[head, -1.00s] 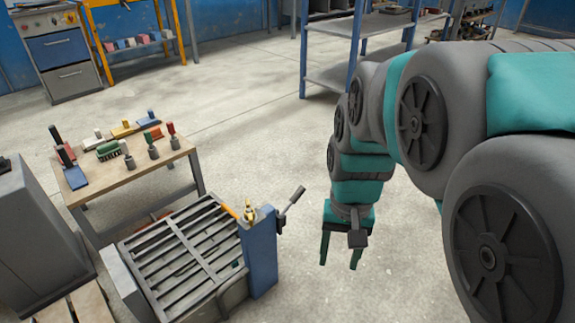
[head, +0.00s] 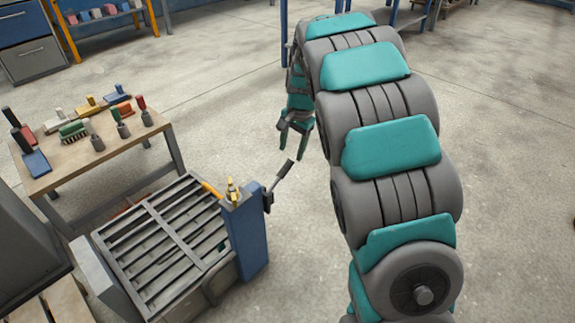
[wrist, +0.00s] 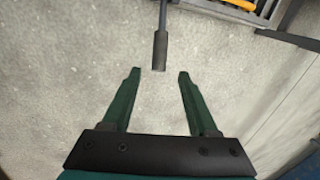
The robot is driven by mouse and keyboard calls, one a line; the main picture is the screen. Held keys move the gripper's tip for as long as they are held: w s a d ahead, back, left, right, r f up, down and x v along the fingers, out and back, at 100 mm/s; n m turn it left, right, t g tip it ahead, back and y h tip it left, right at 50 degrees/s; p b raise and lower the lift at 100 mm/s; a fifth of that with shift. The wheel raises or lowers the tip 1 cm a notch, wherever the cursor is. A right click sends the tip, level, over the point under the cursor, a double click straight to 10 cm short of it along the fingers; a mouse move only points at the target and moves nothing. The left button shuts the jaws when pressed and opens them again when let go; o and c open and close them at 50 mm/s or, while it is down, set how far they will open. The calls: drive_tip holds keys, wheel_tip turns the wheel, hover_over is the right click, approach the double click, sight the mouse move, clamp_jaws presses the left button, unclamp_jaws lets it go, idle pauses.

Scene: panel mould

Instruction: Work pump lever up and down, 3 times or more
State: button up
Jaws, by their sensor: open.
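The pump lever (head: 279,184) is a dark bar with a thick grip, sticking up and to the right from the side of a blue pump post (head: 248,238). In the wrist view the lever's grip (wrist: 160,50) points down from the top, its end just beyond and between my fingertips. My gripper (head: 290,141) is open and empty, above and behind the lever in the head view. In the wrist view my gripper (wrist: 158,74) has its two green fingers spread apart. I cannot see it touching the lever. Part of my arm hides little of the lever.
A slatted metal grate (head: 165,245) adjoins the post's left side. A wooden table (head: 105,155) with brushes and hand tools stands behind it. A brass fitting (head: 232,190) tops the post. The concrete floor right of the lever is clear, apart from my arm.

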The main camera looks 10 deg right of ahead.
sight(289, 162)
drive_tip(key=f, duration=0.5)
drive_tip(key=w+a+f, duration=0.1)
drive_tip(key=f, duration=0.1)
drive_tip(key=shift+f+b, duration=0.25)
drive_tip(key=shift+b, duration=0.1)
drive_tip(key=shift+s, duration=0.1)
drive_tip(key=shift+c, duration=0.2)
clamp_jaws()
idle(0.8)
